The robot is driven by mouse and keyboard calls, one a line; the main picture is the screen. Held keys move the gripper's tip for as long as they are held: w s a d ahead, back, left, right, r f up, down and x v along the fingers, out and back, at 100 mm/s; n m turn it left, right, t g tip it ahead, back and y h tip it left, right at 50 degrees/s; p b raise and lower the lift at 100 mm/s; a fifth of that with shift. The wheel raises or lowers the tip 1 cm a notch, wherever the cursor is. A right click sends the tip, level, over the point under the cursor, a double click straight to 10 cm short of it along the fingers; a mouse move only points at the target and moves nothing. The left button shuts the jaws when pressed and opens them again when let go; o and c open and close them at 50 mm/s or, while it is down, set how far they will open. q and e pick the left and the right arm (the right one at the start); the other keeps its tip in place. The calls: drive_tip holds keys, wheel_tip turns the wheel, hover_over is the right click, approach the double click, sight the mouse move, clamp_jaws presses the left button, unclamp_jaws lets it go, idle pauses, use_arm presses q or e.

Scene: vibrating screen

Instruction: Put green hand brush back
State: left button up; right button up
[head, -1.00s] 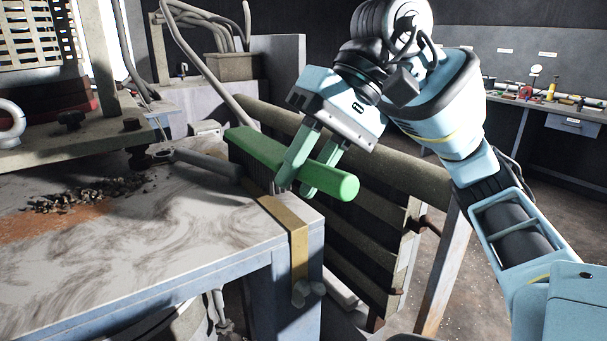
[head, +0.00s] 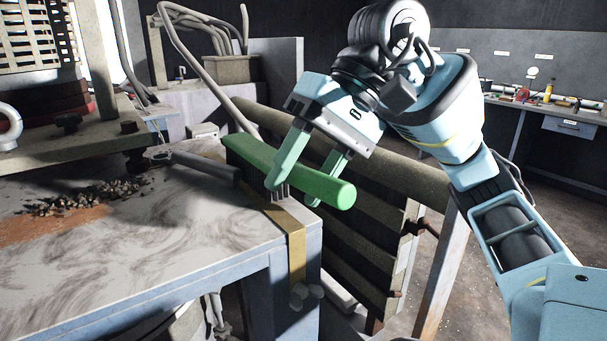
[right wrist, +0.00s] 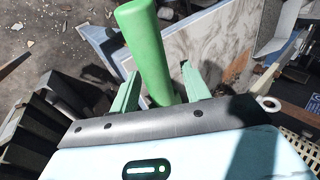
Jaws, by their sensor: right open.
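The green hand brush (head: 300,178) lies at the right end of the grey table, its dark bristles down and its handle sticking out past the table's edge. My right gripper (head: 294,194) is open, with one finger on each side of the brush handle. The right wrist view also shows the green handle (right wrist: 147,50) between the two spread green fingers (right wrist: 158,88), with a gap on both sides. The bristle tips are partly hidden. My left gripper is not in view.
The table (head: 150,260) has a pile of dark gravel (head: 85,193) and reddish dust at left. A slatted frame (head: 350,225) stands just right of the table. A far workbench (head: 570,122) holds small tools.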

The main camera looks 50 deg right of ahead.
use_arm(q)
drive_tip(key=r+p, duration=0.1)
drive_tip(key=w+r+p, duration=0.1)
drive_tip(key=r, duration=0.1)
drive_tip(key=shift+p, duration=0.35)
use_arm(e)
drive_tip(key=v, duration=1.2)
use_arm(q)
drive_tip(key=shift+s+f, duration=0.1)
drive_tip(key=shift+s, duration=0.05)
use_arm(e)
drive_tip(key=shift+w, duration=0.1)
